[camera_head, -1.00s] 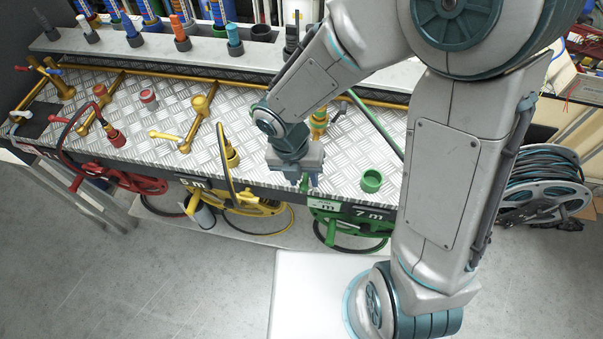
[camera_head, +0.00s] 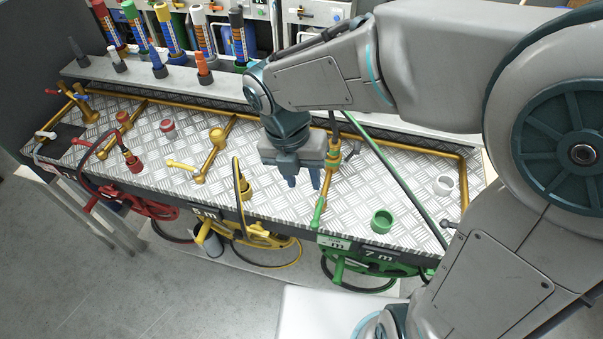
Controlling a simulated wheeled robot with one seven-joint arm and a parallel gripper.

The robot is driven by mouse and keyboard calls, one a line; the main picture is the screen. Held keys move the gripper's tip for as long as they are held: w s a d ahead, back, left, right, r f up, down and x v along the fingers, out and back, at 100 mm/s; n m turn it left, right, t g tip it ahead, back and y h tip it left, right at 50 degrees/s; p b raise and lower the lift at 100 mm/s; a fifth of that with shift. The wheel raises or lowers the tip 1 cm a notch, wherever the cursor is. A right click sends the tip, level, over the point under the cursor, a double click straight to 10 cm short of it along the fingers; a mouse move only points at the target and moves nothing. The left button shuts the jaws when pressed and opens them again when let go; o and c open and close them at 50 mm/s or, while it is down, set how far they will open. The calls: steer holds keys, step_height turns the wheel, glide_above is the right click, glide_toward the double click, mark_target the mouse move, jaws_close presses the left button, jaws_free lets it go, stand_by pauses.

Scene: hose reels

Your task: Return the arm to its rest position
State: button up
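My grey arm (camera_head: 325,75) reaches in from the right and bends down over the bench. My gripper (camera_head: 303,182) points down above the metal worktop (camera_head: 215,165). Its two blue fingers are apart, with nothing seen between them. A green handle-like part (camera_head: 318,214) at the bench's front edge stands just below and right of the fingers, apart from them in the picture. A brass and green fitting (camera_head: 333,152) is right behind the gripper and partly hidden by it.
Red (camera_head: 130,160), yellow (camera_head: 245,187) and green hose fittings line the bench. Hose reels hang below the front edge (camera_head: 265,240). Several upright tools (camera_head: 157,66) stand behind.

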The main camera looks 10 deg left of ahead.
stand_by(0.6)
steer(key=s+d+r+m+t+y, duration=0.1)
steer(key=d+r+m+t, duration=0.1)
steer(key=d+m, duration=0.8)
steer(key=s+d+r+m+t+y+b, duration=0.1)
steer(key=d+m, duration=0.9)
steer(key=m, duration=1.4)
steer(key=shift+s+d+r+m+t, duration=0.2)
steer(key=shift+s+r+m+t, duration=0.25)
steer(key=shift+s+r, duration=0.35)
steer(key=shift+w+r, duration=0.1)
steer(key=shift+w, duration=0.05)
